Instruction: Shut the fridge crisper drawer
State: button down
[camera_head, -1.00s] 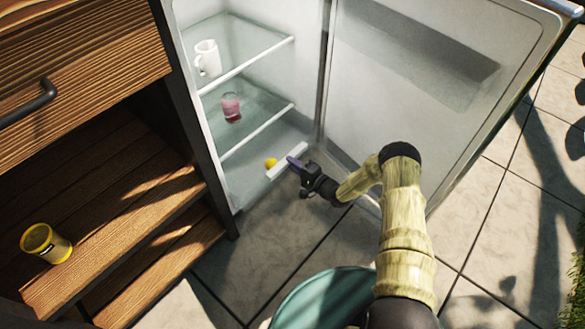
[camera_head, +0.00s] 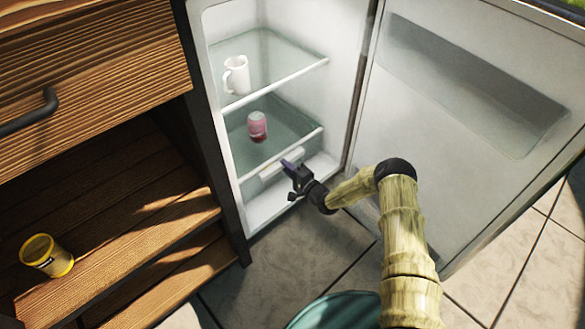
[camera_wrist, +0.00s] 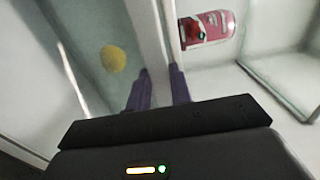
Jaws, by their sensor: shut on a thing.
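The fridge stands open, and the white front of the crisper drawer (camera_head: 268,172) shows low inside it, just beneath the lower glass shelf. My gripper (camera_head: 290,165) reaches in from the right and is at this drawer front. In the wrist view, the two purple fingers of my gripper (camera_wrist: 159,88) are shut on the upper edge of the white drawer front (camera_wrist: 150,35), one on each side. A yellow round thing (camera_wrist: 113,59) lies in the drawer behind the front. It is hidden in the head view.
The fridge door (camera_head: 440,130) is wide open at right. A yellow tin (camera_head: 47,256) stands on the wooden shelf.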

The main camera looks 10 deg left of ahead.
jog(key=shift+a+f, duration=0.2)
jog(key=shift+f, duration=0.05)
jog(key=c, duration=1.3)
grip_release()
jog(key=shift+f, duration=0.1)
jog(key=shift+w+d, duration=0.1)
jog(key=p+v, duration=0.8)
jog(key=v, duration=0.9)
jog(key=shift+s, duration=0.3)
jog(key=shift+d, duration=0.1)
